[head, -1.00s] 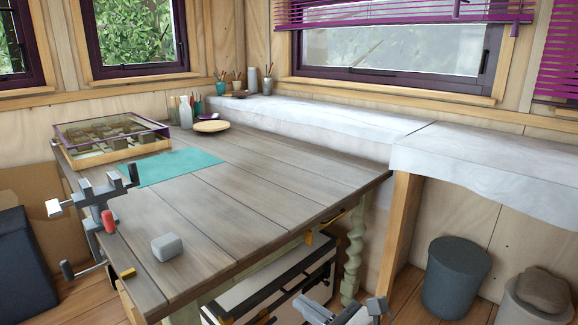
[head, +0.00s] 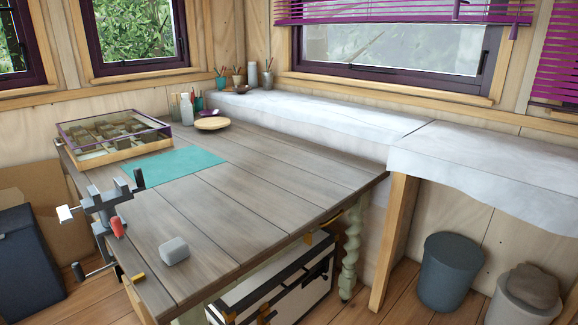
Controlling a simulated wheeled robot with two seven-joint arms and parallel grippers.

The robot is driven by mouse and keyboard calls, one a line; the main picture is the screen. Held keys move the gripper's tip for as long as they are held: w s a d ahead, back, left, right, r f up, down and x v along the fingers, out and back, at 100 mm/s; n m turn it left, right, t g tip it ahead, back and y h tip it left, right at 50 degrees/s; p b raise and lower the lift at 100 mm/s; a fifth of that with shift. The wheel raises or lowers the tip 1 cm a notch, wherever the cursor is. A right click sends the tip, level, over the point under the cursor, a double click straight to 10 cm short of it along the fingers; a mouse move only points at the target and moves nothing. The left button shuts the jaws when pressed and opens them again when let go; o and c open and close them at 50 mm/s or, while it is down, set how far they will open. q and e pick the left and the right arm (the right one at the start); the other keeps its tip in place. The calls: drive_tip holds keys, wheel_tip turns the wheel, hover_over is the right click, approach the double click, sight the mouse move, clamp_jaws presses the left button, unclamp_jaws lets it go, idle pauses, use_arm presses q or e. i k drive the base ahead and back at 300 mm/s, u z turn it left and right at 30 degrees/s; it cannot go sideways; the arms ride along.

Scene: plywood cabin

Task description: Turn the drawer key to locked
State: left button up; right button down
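The wooden worktable (head: 260,190) fills the middle of the head view. Under its right-hand edge a small yellow piece (head: 308,239) shows near the table leg. I cannot tell whether it belongs to a drawer or is a key. No drawer front, lock or key can be made out clearly. Neither of my grippers is in view.
A grey clamp-like tool with a red part (head: 117,227) sits at the table's left edge. A grey block (head: 174,250), a teal mat (head: 180,166) and a glass-topped case (head: 112,136) lie on top. A white, black-framed box (head: 285,285) stands underneath; bins (head: 450,272) stand right.

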sight(308, 237)
drive_tip(key=k, duration=1.3)
drive_tip(key=z, duration=0.3)
drive_tip(key=i, duration=0.9)
drive_tip(key=u, duration=0.3)
